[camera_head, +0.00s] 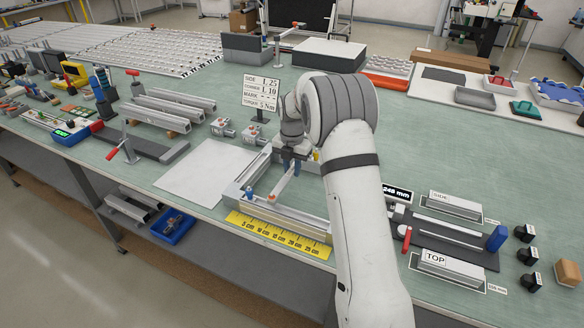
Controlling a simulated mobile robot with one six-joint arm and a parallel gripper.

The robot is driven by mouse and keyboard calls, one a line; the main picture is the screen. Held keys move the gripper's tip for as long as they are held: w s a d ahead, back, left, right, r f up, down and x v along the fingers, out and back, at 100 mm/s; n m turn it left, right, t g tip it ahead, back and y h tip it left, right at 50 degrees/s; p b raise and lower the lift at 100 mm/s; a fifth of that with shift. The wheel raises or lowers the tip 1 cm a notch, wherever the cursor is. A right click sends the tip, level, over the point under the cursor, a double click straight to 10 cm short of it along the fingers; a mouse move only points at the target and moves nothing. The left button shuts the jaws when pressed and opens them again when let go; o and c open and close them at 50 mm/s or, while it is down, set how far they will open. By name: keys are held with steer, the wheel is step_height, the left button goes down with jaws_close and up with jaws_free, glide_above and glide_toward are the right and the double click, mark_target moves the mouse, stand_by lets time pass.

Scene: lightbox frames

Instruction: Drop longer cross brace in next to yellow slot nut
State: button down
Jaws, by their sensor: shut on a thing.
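My gripper (291,163), with dark blue-grey fingers, is shut on a pale metal bar (284,184), apparently the cross brace. The bar slants from the fingers down toward the front left, inside an aluminium profile frame (300,216). A small orange-red piece (271,198) shows at its near end; I cannot tell whether they touch. A small yellow piece (316,155), possibly the yellow slot nut, shows just right of the gripper. A blue piece (249,192) stands at the frame's left corner. My arm hides the frame's right side.
A yellow ruler (279,235) lies along the frame's front. A white sheet (207,172) lies to the left. A sign card (261,92) and grey clamp blocks (223,127) stand behind. Labelled profile pieces (452,268) and a dark fixture (455,242) are to the right.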

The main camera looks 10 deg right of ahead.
mark_target(292, 170)
steer(key=shift+f+b, duration=0.7)
steer(key=shift+f, duration=0.4)
stand_by(0.3)
steer(key=c, duration=1.2)
jaws_free()
steer(key=shift+o, duration=0.2)
steer(key=shift+r+b, duration=0.4)
steer(key=shift+r, duration=3.5)
